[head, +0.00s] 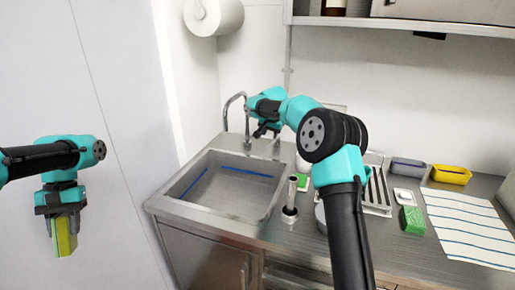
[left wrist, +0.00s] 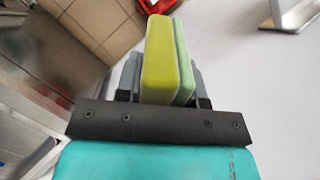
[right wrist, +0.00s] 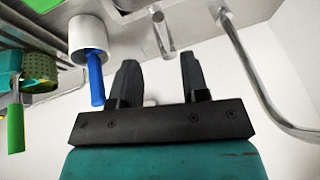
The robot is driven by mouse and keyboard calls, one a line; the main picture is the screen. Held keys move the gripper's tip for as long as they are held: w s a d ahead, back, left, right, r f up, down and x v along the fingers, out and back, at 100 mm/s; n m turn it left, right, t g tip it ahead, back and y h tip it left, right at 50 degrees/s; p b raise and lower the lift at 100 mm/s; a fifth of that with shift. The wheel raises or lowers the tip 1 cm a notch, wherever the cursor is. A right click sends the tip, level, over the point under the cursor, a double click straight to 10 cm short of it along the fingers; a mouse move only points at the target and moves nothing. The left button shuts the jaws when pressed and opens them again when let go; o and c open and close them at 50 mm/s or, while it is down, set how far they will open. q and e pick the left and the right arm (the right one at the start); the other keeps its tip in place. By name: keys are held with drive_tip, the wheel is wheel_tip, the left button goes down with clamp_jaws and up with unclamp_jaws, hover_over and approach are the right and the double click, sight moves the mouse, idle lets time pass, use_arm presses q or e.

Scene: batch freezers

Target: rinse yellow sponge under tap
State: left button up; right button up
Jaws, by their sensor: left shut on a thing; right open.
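The yellow sponge (head: 65,238) with a pale green side is gripped in my left gripper (head: 61,212), pointing down at the far left, well left of the sink. The left wrist view shows the sponge (left wrist: 158,60) between both fingers. The sink (head: 228,210) is an open metal basin. The curved tap (head: 229,104) rises behind its back edge. My right gripper (head: 264,131) is open and empty beside the tap, at the basin's back right. In the right wrist view the tap pipe (right wrist: 250,72) passes right of the open fingers (right wrist: 160,82).
A green sponge (head: 412,220) lies on the right counter beside a striped cloth (head: 468,228). A grey tub (head: 408,168) and a yellow tub (head: 451,174) stand behind. A metal upright (head: 291,192) stands right of the basin. A paper roll (head: 218,15) hangs on the wall.

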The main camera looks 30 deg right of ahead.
sight(269, 146)
drive_tip(key=x, duration=1)
drive_tip(key=shift+w+f, duration=0.1)
drive_tip(key=shift+f, duration=0.2)
drive_tip(key=shift+c, duration=0.2)
clamp_jaws()
